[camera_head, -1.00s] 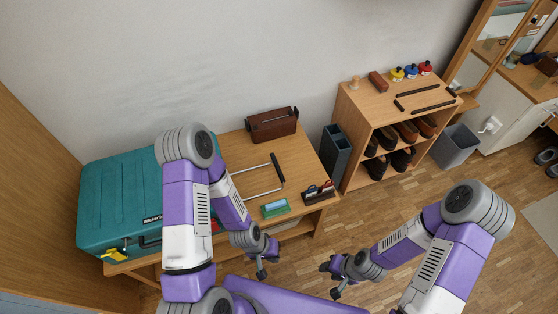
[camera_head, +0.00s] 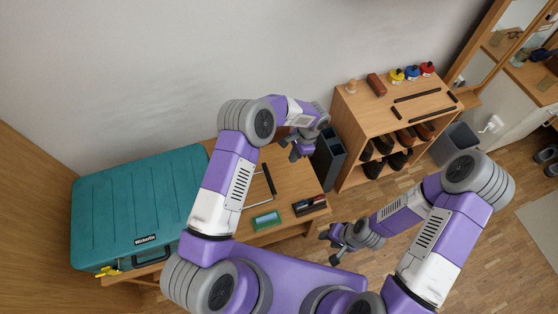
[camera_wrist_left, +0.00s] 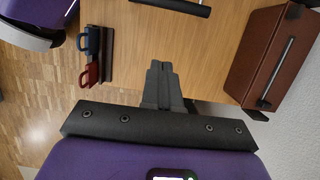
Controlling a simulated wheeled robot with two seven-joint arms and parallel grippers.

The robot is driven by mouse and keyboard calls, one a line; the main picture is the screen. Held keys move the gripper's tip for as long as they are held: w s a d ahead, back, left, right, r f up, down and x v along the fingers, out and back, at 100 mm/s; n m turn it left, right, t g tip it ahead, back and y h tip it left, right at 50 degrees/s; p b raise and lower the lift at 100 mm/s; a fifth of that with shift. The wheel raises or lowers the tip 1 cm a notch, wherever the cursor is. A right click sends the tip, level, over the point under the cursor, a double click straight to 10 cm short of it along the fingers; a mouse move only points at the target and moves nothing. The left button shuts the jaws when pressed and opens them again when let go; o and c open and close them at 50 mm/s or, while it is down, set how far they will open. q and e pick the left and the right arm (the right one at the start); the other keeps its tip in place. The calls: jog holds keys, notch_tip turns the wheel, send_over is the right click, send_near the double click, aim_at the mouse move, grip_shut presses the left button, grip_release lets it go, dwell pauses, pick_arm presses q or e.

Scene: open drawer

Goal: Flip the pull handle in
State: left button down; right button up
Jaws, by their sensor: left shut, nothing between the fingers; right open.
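A teal case (camera_head: 140,205) lies on the left of the wooden table. A pull handle with thin metal rods and a black grip (camera_head: 269,179) sticks out to its right, over the tabletop. My left arm hides where the rods meet the case. The black grip also shows at the top edge of the left wrist view (camera_wrist_left: 175,5). My left gripper (camera_head: 297,154) is shut and empty near the table's far right side, to the right of the grip and apart from it. Its closed fingers point at the tabletop in the left wrist view (camera_wrist_left: 160,70). My right gripper (camera_head: 328,240) is open and empty off the table's front right.
A brown box (camera_wrist_left: 272,60) stands at the table's back, mostly behind my left arm in the head view. A green item (camera_head: 266,219) and a small organizer (camera_head: 309,205) lie at the front. A dark bin (camera_head: 328,160) and a shoe shelf (camera_head: 345,115) stand right of the table.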

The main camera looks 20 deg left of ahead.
aim_at(269, 179)
pick_arm(q)
jog(key=shift+w+a+r, duration=0.1)
jog(key=shift+w+r, duration=0.1)
jog(key=shift+r, duration=0.1)
jog(key=shift+f, duration=0.1)
jog(key=s+a+f+b, duration=0.3)
jog(key=a+f, duration=0.2)
jog(key=f, duration=0.5)
jog(key=shift+s+a, duration=0.35)
jog(key=shift+s, duration=0.05)
jog(key=shift+f, duration=0.1)
